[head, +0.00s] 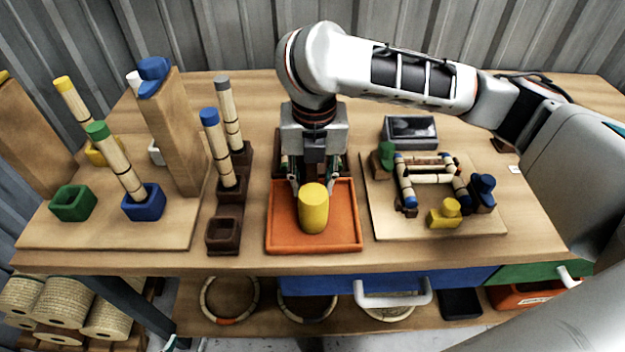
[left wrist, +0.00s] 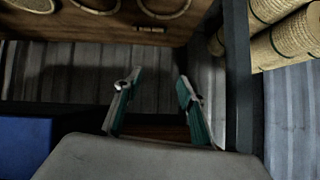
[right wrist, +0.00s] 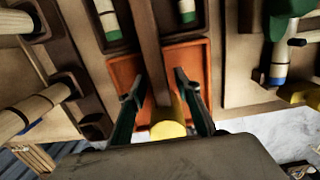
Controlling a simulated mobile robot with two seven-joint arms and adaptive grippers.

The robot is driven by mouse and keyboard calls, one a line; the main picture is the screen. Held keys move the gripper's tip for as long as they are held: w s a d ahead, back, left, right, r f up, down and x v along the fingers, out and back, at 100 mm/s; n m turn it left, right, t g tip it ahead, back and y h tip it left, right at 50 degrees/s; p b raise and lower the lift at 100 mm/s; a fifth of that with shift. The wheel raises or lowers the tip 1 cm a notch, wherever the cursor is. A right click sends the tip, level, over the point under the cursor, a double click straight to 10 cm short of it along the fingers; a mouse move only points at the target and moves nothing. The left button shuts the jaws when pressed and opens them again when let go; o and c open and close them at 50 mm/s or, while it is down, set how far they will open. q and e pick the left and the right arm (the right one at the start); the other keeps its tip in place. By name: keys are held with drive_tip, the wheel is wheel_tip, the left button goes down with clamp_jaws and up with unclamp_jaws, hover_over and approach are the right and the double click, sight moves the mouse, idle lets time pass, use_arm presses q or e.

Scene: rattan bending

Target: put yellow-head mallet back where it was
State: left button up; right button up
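The yellow-head mallet shows in the head view with its yellow head (head: 313,208) over the orange tray (head: 283,242). In the right wrist view the head (right wrist: 168,131) is near the bottom, and a brown handle (right wrist: 155,70) runs up from it. My right gripper (head: 313,186), on the arm from the right, is above the tray. Its fingers (right wrist: 158,85) stand either side of the handle, with orange showing at both sides; it looks open. My left gripper (left wrist: 158,84) is open and empty, low in front of the table; only a tip (head: 170,343) shows in the head view.
A board with rods in coloured blocks (head: 143,203) and a wooden post (head: 177,130) stands left. Dark holders (head: 222,236) are beside the tray. A board with a rattan frame (head: 430,178) is right. Rattan rolls (head: 60,305) and hoops (head: 230,298) are below.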

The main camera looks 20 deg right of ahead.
sight(312, 179)
drive_tip(key=shift+r, duration=0.1)
wheel_tip(312, 179, up, 4)
drive_tip(key=shift+r+p, duration=0.25)
drive_tip(key=shift+p, duration=0.55)
drive_tip(key=r, duration=0.2)
drive_tip(key=r+p, duration=0.1)
drive_tip(key=r, duration=0.1)
drive_tip(key=r+p, duration=0.1)
drive_tip(key=r, duration=0.1)
drive_tip(key=shift+s, duration=0.4)
drive_tip(key=shift+s+r, duration=0.1)
drive_tip(key=shift+r, duration=0.65)
drive_tip(key=shift+s, duration=0.1)
